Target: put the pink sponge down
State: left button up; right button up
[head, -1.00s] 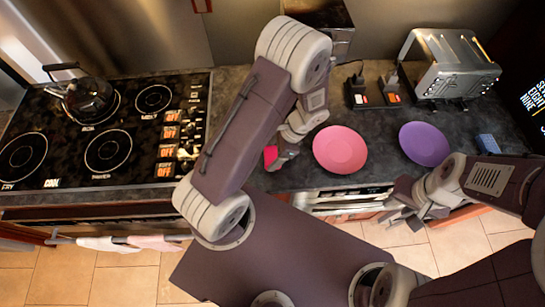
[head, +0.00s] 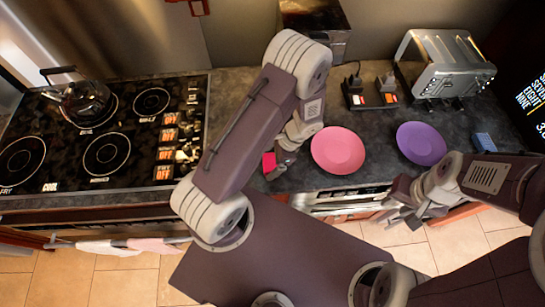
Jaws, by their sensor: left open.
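The pink sponge (head: 268,161) is a small bright pink block on the dark counter, left of the pink plate and near the counter's front edge. My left gripper (head: 279,168) is open right beside the sponge, at its right side. It partly covers the sponge, and I cannot tell whether a finger touches it. My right gripper (head: 398,217) hangs in front of the counter edge at the right, away from the sponge. Its fingers are too small and dark to tell open from shut.
A pink plate (head: 338,150) and a purple plate (head: 421,144) lie on the counter (head: 375,172). A blue sponge (head: 485,143) is at the far right. A toaster (head: 445,65) stands behind. The stove (head: 60,150) with a kettle (head: 86,101) is at the left.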

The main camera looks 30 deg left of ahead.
pick_arm(q)
jog(key=shift+w+d+r, duration=0.15)
jog(key=shift+d+r, duration=0.05)
jog(key=shift+r, duration=0.25)
jog(key=b+v, duration=0.2)
jog(key=v, duration=0.9)
jog(key=s+a+r+n+t+h, duration=0.2)
jog(key=s+r+n+t+h, duration=0.2)
jog(key=s+n, duration=0.55)
notch_tip(320, 180, down, 7)
jog(key=w+n+b, duration=0.2)
jog(key=w+b, duration=0.1)
jog(key=b, duration=0.3)
